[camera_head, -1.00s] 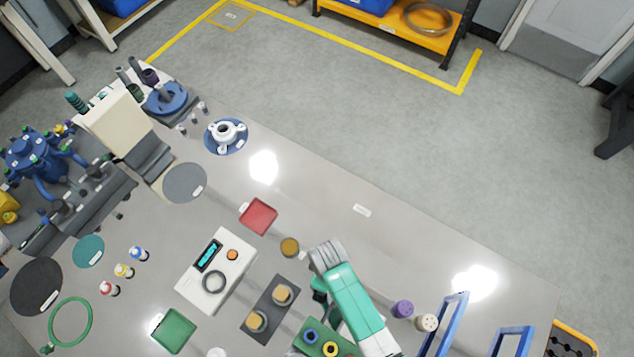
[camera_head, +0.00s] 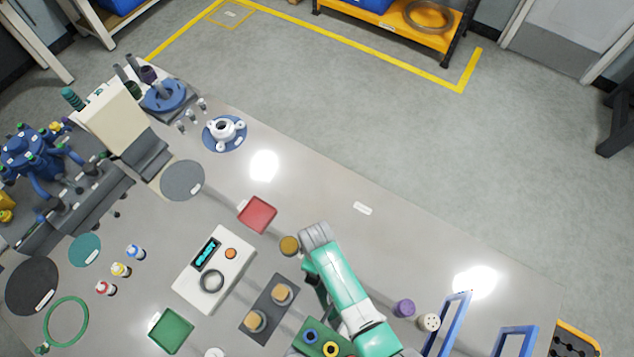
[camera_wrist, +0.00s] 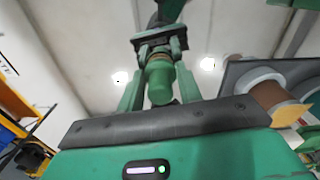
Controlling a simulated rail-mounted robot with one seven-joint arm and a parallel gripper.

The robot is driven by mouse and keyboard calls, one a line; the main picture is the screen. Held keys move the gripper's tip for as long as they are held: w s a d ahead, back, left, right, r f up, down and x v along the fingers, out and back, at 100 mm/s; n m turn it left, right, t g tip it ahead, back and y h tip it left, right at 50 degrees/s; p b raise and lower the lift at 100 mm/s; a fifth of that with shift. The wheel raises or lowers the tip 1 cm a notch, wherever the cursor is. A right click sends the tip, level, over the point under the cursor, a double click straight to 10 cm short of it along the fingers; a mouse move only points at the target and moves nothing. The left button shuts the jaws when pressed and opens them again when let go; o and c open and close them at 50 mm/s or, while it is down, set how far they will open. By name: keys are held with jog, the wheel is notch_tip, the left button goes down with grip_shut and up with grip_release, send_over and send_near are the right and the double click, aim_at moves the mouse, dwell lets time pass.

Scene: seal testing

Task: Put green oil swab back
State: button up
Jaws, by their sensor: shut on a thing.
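In the wrist view my gripper (camera_wrist: 160,47) is shut on the green oil swab (camera_wrist: 160,82). The swab's green cylindrical body shows between my two green fingers. A dark part crosses at the fingertips, and the swab's far end cannot be made out. A green tray (camera_head: 303,347) with a blue ring and a yellow ring sits below the arm, partly covered. I cannot tell where the swab's own place is.
A dark plate (camera_head: 268,307) with two tan pieces lies left of my arm; a tan jar (camera_head: 289,246) stands close by. A white meter (camera_head: 222,262) is further left. A purple cylinder (camera_head: 404,308) and blue frames (camera_head: 450,320) stand right. The bench's back right is mostly clear.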

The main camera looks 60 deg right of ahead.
jog(key=o, duration=0.9)
notch_tip(320, 180, up, 12)
jog(key=p, duration=0.3)
jog(key=shift+r, duration=0.15)
